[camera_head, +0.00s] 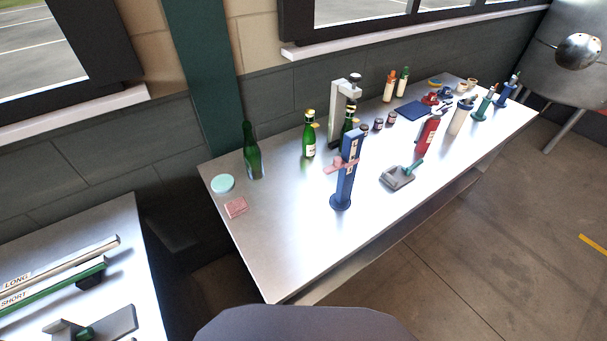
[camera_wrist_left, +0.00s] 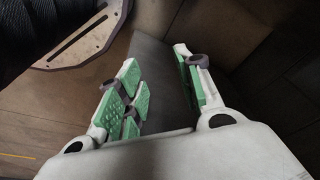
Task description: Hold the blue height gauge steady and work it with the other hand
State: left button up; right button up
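The blue height gauge (camera_head: 347,178) stands upright on the metal table, near its front edge in the head view. It is a tall blue column on a round blue foot, with a pinkish-red crosspiece (camera_head: 338,165) partway up. Neither gripper shows in the head view. In the left wrist view my left gripper (camera_wrist_left: 160,85) is open, its green-padded fingers wide apart with nothing between them. It is away from the gauge, which does not show in that view. My right gripper is not in view.
The metal table (camera_head: 285,245) carries green bottles (camera_head: 309,135), a grey press stand (camera_head: 338,115), a red bottle (camera_head: 427,132) and a grey tool with a green handle (camera_head: 398,177). A side table (camera_head: 120,265) is at lower left. The table's front left is clear.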

pick_arm(q)
jog(key=w+r+b, duration=0.1)
jog(key=w+r, duration=0.2)
jog(key=r, duration=0.5)
jog(key=w+r, duration=0.3)
jog(key=r, duration=0.4)
notch_tip(320, 180, up, 20)
jog(key=s+t+b, duration=0.1)
jog(key=b, duration=0.1)
jog(key=w+d+r+m+t+h, duration=0.1)
jog(key=w+d+r+m+h, duration=0.2)
jog(key=w+d+r+m, duration=0.6)
jog(key=w+d+r+m+h, duration=0.35)
jog(key=d+r+m, duration=0.35)
jog(key=d+m, duration=0.55)
jog(key=w+a+r+m+y, duration=0.2)
jog(key=r+m, duration=0.5)
jog(key=m, duration=0.3)
jog(key=w+a+r+m+g+y, duration=0.1)
jog(key=w+a+r+m+y, duration=0.1)
jog(key=r+m, duration=0.5)
jog(key=shift+w+a+m, duration=0.5)
jog(key=shift+a+m, duration=0.25)
jog(key=shift+m, duration=1.1)
